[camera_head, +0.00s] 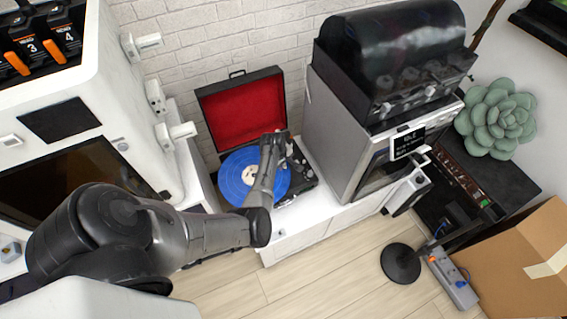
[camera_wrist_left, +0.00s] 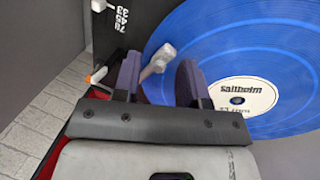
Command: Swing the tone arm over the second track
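The record player (camera_head: 300,172) is open, with its red-lined lid (camera_head: 240,108) raised. A blue record (camera_head: 236,178) lies on it; in the left wrist view the blue record (camera_wrist_left: 285,45) shows a cream label (camera_wrist_left: 243,97). The light grey tone arm (camera_wrist_left: 158,60) shows in the left wrist view near the record's edge, between my left gripper's two fingers. My left gripper (camera_head: 276,142) is over the player's right side; in its wrist view the fingers (camera_wrist_left: 160,82) stand apart, with a gap visible around the tone arm. Whether the tone arm's tip touches the record is unclear. My right gripper is not in view.
A grey oven-like machine (camera_head: 335,125) with a dark-covered unit (camera_head: 390,60) on top stands close right of the player. A white cabinet (camera_head: 318,222) carries both. A white machine (camera_head: 95,70) stands at left. A brick wall (camera_head: 215,40) is behind.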

